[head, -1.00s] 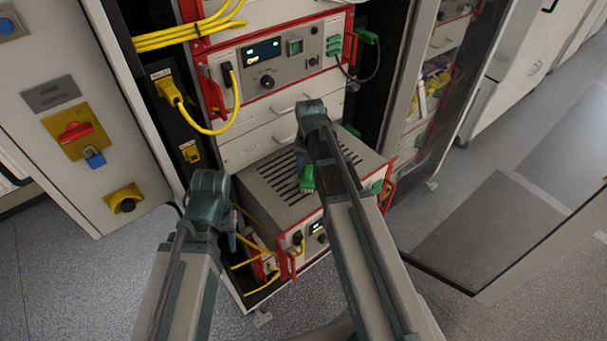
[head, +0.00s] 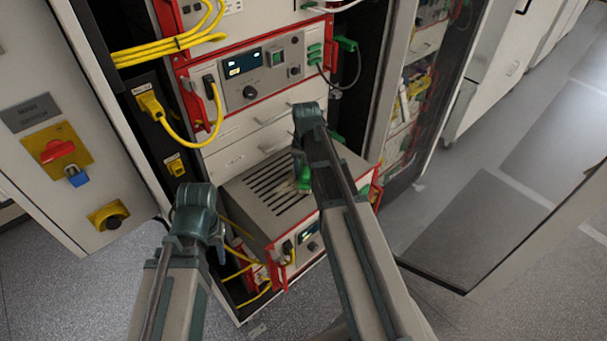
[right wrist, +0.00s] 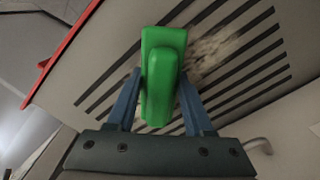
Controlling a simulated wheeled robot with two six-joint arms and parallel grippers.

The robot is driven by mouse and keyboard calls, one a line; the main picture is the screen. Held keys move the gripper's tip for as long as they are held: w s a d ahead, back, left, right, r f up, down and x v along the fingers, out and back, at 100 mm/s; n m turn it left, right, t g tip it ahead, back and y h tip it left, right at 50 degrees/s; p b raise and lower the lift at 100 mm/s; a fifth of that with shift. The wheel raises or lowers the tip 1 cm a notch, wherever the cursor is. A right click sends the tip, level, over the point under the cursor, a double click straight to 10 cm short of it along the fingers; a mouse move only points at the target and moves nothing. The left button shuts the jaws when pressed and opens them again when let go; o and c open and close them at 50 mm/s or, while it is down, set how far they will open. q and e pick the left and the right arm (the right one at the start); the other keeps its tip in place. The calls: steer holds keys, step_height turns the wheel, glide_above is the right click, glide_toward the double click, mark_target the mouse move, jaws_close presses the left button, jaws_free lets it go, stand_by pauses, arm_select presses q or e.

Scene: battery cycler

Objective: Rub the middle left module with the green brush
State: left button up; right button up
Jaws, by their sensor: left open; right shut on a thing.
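The green brush (head: 304,181) is in my right gripper over the slotted top of the pulled-out lower module (head: 247,201). In the right wrist view the brush (right wrist: 163,75) stands between the two blue fingers of my right gripper (right wrist: 160,100), which are shut on it. A pale fuzzy patch shows beside it over the slots (right wrist: 240,75); I cannot tell whether it is bristles or dust. Contact with the lid is unclear. My left gripper (head: 220,250) is open, partly hidden by its wrist, left of this module. I cannot tell whether this is the middle left module.
Another red-framed module (head: 262,72) with a display sits higher in the rack. Yellow cables (head: 170,45) hang at the left and near the lower module's front. An open panel with a red switch (head: 57,150) stands left. A glass door (head: 470,215) stands open at right.

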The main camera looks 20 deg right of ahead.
steer(key=shift+d, duration=0.15)
steer(key=shift+w+d+f, duration=0.1)
steer(key=shift+w+d, duration=0.15)
steer(key=shift+d, duration=0.5)
steer(key=shift+w+d, duration=0.25)
steer(key=shift+d, duration=0.45)
steer(key=shift+d, duration=0.1)
steer(key=shift+w+d, duration=0.4)
steer(key=shift+d, duration=0.65)
steer(key=shift+w+d, duration=0.4)
steer(key=shift+d, duration=0.65)
steer(key=shift+w+d, duration=0.4)
steer(key=shift+d, duration=0.65)
steer(key=shift+w, duration=0.1)
steer(key=shift+w+a, duration=0.2)
steer(key=shift+w, duration=0.45)
steer(key=shift+s+a, duration=0.35)
steer(key=shift+a, duration=0.4)
steer(key=shift+s+a, duration=0.3)
steer(key=shift+a, duration=0.7)
